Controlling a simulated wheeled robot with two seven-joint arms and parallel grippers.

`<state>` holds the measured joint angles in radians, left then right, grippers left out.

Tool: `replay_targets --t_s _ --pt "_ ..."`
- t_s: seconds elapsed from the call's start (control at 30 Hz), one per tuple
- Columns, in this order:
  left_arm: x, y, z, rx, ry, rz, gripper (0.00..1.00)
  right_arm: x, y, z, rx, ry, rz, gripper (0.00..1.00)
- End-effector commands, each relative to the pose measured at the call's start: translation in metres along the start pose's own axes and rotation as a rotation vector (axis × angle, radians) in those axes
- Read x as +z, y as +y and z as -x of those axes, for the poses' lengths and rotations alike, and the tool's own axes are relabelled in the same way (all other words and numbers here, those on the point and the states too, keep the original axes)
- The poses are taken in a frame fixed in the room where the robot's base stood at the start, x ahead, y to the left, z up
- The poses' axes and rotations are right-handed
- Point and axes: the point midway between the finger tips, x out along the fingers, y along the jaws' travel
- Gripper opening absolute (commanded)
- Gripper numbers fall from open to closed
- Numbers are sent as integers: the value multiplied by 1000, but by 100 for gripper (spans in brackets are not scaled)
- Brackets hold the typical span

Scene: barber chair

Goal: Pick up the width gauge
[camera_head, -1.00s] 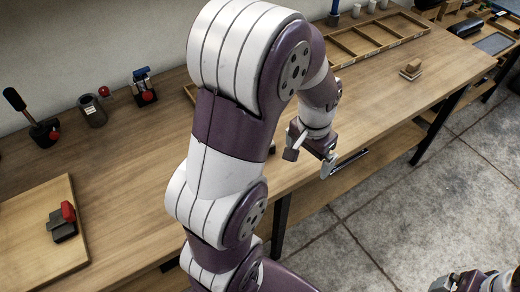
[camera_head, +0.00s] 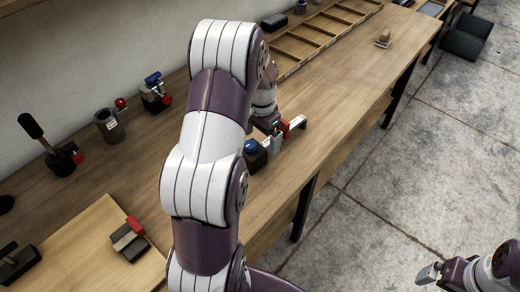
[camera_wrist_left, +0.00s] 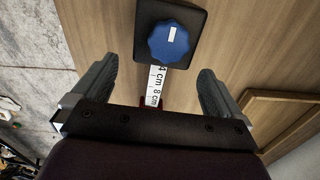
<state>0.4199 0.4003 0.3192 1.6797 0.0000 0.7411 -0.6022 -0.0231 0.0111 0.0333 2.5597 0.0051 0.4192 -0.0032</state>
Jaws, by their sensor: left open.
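The width gauge (camera_head: 256,159) lies on the wooden table near its front edge. It has a black block with a blue knob, and a pale bar with a red part extends from it. In the left wrist view the blue knob (camera_wrist_left: 170,42) and a white scale marked in cm show. My left gripper (camera_head: 274,130) is over the bar. In the left wrist view its two fingers (camera_wrist_left: 157,70) are apart, with the scale between them and the knob just beyond the tips. Contact cannot be told. My right gripper (camera_head: 430,273) is at the lower right, away from the table.
A wooden divided tray (camera_head: 318,35) lies at the back of the table. A small wooden piece (camera_head: 383,39) lies to its right. Clamps and a grey cup (camera_head: 109,126) stand at the left, with a board (camera_head: 85,245) in front.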

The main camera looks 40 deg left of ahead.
Motion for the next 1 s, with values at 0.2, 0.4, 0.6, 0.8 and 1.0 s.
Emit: replay_targets --t_s 0.2,0.4,0.6,0.8,1.0 --pt "4 0 -39 3 -4 0 100 -1 0 5 0 0 0 99" --pt "4 -1 -52 1 -1 0 100 0 0 6 0 0 0 99" --pt "4 -1 -51 1 -1 0 74 0 0 5 0 0 0 99" --pt "3 -1 -50 -1 1 0 23 0 0 6 0 0 0 99" --pt "3 -1 -49 -1 1 0 23 0 0 5 0 0 0 99"
